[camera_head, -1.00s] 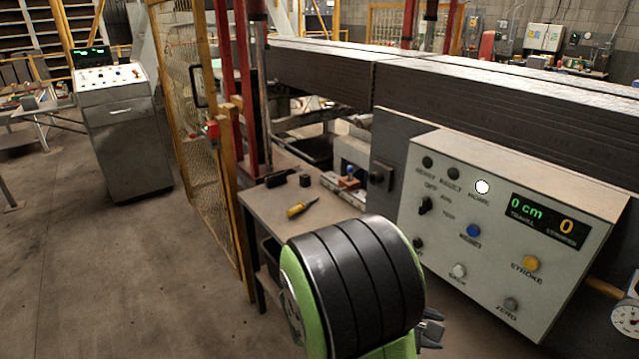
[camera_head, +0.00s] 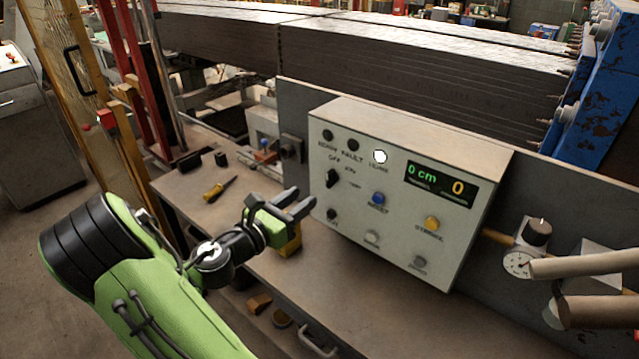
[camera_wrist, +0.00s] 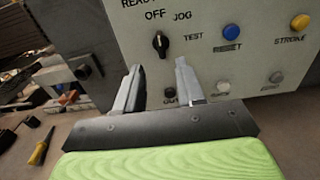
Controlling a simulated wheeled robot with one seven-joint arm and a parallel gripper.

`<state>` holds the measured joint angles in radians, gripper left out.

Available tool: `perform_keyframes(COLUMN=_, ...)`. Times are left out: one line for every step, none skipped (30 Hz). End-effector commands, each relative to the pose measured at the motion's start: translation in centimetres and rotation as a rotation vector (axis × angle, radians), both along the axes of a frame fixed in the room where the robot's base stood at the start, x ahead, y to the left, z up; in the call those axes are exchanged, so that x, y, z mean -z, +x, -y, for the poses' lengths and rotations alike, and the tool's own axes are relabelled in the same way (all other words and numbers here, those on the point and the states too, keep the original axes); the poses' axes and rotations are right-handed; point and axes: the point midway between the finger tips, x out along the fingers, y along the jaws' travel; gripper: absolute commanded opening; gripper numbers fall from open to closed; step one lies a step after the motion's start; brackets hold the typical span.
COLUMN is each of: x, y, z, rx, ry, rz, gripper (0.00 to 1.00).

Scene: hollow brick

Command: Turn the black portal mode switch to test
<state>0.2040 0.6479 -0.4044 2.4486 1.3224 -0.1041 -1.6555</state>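The black portal mode switch (camera_head: 332,178) is a rotary knob at the upper left of the pale control panel (camera_head: 395,190). In the wrist view the knob (camera_wrist: 160,43) stands near vertical, with OFF above it, JOG above right and TEST to its right. It appears turned roughly toward OFF; its exact pointer is too small to tell. My gripper (camera_head: 303,200) is open and empty, just in front of the panel, left of and a little below the switch. In the wrist view its fingers (camera_wrist: 158,68) are spread below the knob, not touching it.
The panel also has a blue reset button (camera_head: 378,199), a yellow stroke button (camera_head: 432,223) and a lit display (camera_head: 441,184). A bench (camera_head: 190,190) below holds a yellow screwdriver (camera_head: 219,188). A dial gauge (camera_head: 518,264) and pipes (camera_head: 590,264) are at right.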

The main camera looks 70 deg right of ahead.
Motion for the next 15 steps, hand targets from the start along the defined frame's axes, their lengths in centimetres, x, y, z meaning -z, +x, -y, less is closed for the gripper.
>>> perform_keyframes(x=0.0, y=-0.8, z=1.2, rx=0.007, ry=-0.003, rz=0.003, gripper=0.38)
perform_keyframes(x=0.0, y=-1.0, z=1.9, rx=0.007, ry=-0.003, rz=0.004, gripper=0.38)
perform_keyframes(x=0.0, y=-1.4, z=2.8, rx=0.007, ry=-0.003, rz=0.003, gripper=0.38)
perform_keyframes(x=0.0, y=-1.8, z=3.5, rx=0.007, ry=-0.004, rz=0.004, gripper=0.38)
perform_keyframes(x=0.0, y=-2.0, z=4.2, rx=0.007, ry=-0.003, rz=0.003, gripper=0.38)
perform_keyframes(x=0.0, y=-2.3, z=5.0, rx=0.006, ry=-0.003, rz=0.003, gripper=0.38)
perform_keyframes(x=0.0, y=-2.6, z=5.5, rx=0.005, ry=-0.003, rz=0.003, gripper=0.38)
perform_keyframes(x=0.0, y=-2.8, z=6.0, rx=0.005, ry=-0.003, rz=0.003, gripper=0.38)
perform_keyframes(x=0.0, y=-3.0, z=6.6, rx=0.004, ry=-0.002, rz=0.002, gripper=0.38)
perform_keyframes(x=0.0, y=-3.1, z=6.9, rx=0.003, ry=-0.001, rz=0.003, gripper=0.38)
perform_keyframes(x=0.0, y=-3.2, z=7.2, rx=0.002, ry=-0.001, rz=0.002, gripper=0.38)
perform_keyframes(x=0.0, y=-3.3, z=7.5, rx=0.002, ry=-0.001, rz=0.002, gripper=0.38)
perform_keyframes(x=0.0, y=-3.4, z=7.7, rx=0.001, ry=-0.001, rz=0.002, gripper=0.38)
perform_keyframes(x=0.0, y=-3.4, z=7.8, rx=0.000, ry=-0.001, rz=0.002, gripper=0.38)
perform_keyframes(x=0.0, y=-3.4, z=7.8, rx=-0.001, ry=0.000, rz=0.001, gripper=0.38)
